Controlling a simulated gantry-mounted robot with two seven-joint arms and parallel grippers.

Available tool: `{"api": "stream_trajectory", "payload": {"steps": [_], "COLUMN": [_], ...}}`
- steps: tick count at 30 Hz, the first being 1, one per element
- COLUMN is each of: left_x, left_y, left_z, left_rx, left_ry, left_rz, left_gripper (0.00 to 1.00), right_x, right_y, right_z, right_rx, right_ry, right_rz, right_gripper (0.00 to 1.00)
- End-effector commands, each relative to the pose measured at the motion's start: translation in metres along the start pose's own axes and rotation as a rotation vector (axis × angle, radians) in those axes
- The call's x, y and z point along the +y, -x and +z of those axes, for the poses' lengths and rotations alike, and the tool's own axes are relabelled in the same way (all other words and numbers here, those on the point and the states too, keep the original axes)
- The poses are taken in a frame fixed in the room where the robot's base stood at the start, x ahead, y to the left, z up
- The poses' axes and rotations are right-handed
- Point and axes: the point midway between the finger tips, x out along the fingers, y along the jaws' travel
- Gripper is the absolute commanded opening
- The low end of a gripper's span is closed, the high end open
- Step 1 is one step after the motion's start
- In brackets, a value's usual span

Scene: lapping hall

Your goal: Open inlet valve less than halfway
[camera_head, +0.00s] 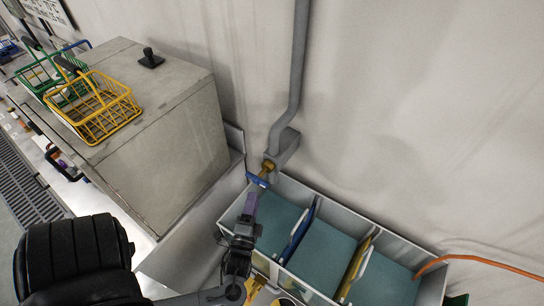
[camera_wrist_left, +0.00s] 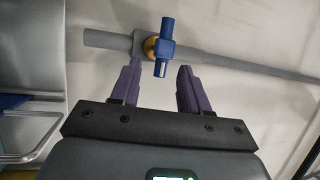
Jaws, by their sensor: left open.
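The inlet valve is a brass body (camera_head: 268,167) with a blue handle (camera_head: 257,181), at the lower end of a grey pipe (camera_head: 297,60) on the wall. My left gripper (camera_head: 249,205) has purple fingers and reaches up to just below the blue handle. In the left wrist view the fingers (camera_wrist_left: 162,78) are spread apart, with the blue handle (camera_wrist_left: 163,48) ahead of the gap between them and nothing held. The brass body (camera_wrist_left: 150,47) is partly behind the handle. Contact between fingers and handle cannot be made out. My right gripper is not in view.
A grey trough (camera_head: 427,285) with teal compartments and blue and yellow dividers stands below the valve. A concrete block (camera_head: 170,130) with a yellow wire basket (camera_head: 92,107) stands to the left. An orange hose (camera_head: 480,260) enters at the right.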

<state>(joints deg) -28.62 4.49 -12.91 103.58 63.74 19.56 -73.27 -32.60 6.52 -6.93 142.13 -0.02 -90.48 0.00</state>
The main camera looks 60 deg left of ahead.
Motion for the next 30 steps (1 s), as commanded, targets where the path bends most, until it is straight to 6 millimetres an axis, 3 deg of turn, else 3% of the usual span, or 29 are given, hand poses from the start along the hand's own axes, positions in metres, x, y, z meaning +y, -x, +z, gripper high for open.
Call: {"api": "stream_trajectory", "payload": {"steps": [7, 21, 30], "left_x": [-0.006, -0.006, -0.005], "left_y": [-0.022, -0.092, -0.109], "left_z": [-0.002, -0.003, -0.002], "left_rx": [0.002, 0.002, 0.001], "left_ry": [0.006, 0.007, 0.008], "left_rz": [-0.004, -0.002, -0.001], "left_gripper": [0.45, 0.45, 0.45], "right_x": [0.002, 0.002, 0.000], "right_y": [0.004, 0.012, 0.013], "right_z": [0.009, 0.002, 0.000], "right_rx": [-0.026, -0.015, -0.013], "right_ry": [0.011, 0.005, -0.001], "right_rz": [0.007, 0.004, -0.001], "right_gripper": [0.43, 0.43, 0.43]}}
